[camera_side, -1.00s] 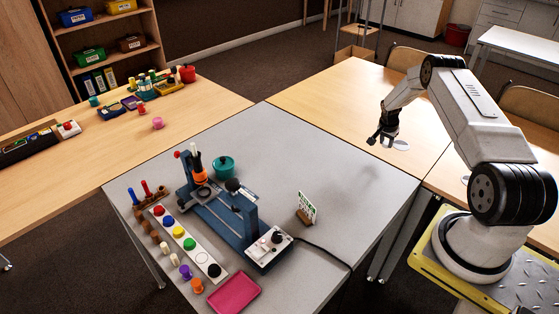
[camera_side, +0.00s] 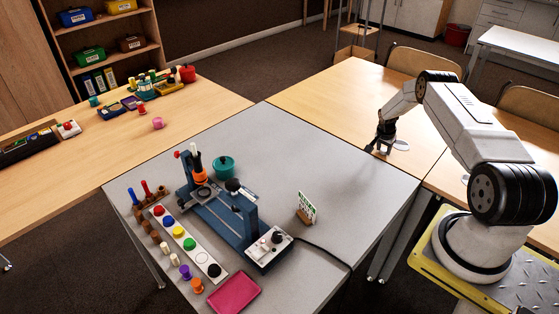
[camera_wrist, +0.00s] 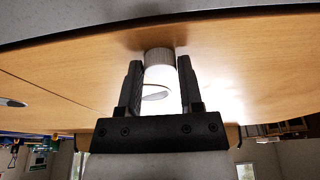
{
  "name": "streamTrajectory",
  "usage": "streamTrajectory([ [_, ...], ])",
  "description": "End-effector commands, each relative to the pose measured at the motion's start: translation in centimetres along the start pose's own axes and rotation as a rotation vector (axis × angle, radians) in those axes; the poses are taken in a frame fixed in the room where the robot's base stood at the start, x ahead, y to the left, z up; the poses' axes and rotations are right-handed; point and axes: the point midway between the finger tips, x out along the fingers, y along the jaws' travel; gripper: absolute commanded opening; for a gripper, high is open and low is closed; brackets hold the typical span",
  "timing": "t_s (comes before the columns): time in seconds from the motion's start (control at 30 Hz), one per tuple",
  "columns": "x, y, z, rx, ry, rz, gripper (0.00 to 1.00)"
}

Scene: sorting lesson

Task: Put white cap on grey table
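My gripper (camera_side: 379,149) is low over the wooden table at the back right, near the grey table's (camera_side: 300,140) far edge. In the wrist view my gripper (camera_wrist: 160,68) has its two black fingers apart. Between and just beyond the fingertips is a short ridged cylinder (camera_wrist: 160,56), shaded grey, which looks like the white cap. A bright white surface (camera_wrist: 160,82) shows between the fingers; I cannot tell whether it is part of the cap. Narrow gaps seem to separate the cylinder from the fingertips. The cap cannot be made out in the side view.
A flat white disc (camera_side: 401,145) lies on the wooden table (camera_side: 330,92) beside my gripper. The grey table carries a blue press (camera_side: 224,222), a row of coloured caps, a teal pot (camera_side: 223,167), a small card (camera_side: 306,207) and a pink tray (camera_side: 233,293). Its back right part is clear.

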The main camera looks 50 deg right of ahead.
Motion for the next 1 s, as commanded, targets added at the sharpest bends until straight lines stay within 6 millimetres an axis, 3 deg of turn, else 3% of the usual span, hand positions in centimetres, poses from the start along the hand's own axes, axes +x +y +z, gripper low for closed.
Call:
streamTrajectory([
  [0.03,0.0,0.0,0.0,0.0,0.0,0.0,0.66],
  [0.07,0.0,0.0,0.0,0.0,0.0,0.0,0.72],
  [0.57,-0.5,0.0,-0.1,0.0,0.001,0.0,0.72],
  [1.0,-3.9,-0.1,0.0,-0.001,0.001,0.0,0.72],
])
